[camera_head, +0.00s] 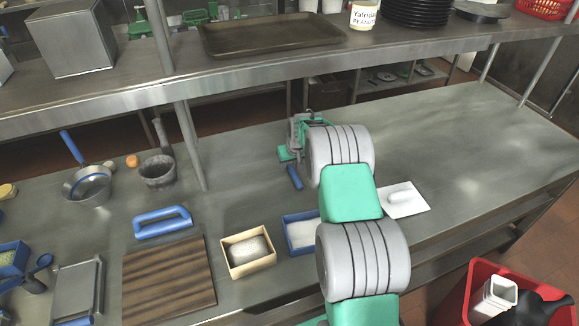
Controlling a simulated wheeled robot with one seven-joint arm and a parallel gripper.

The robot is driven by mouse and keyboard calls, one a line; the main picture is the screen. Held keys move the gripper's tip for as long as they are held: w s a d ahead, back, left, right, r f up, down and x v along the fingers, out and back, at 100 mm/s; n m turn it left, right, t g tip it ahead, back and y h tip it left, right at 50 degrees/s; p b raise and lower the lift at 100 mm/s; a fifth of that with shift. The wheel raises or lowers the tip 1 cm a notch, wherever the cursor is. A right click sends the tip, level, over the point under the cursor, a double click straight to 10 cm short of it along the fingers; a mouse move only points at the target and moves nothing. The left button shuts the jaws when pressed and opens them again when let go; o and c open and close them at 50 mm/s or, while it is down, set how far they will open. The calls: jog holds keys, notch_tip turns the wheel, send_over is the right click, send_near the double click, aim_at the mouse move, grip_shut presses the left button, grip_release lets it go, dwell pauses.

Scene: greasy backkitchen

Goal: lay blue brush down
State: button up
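My gripper (290,154) is over the middle of the steel counter, partly hidden behind my arm. A short blue handle (295,177), which looks like part of the blue brush, shows tilted right at the gripper's near side. Its other end is hidden by the gripper. I cannot tell whether the fingers are closed on it or whether it touches the counter. Another blue-handled tool (163,222) lies at the left, behind the wooden board.
A wooden board (168,280), a box with a pale block (232,268), a blue tray (290,249) and a white scraper (405,203) line the front. The counter (470,150) is clear at right. A shelf (250,75) overhangs the back.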

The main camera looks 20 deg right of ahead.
grip_shut()
dwell(0.5)
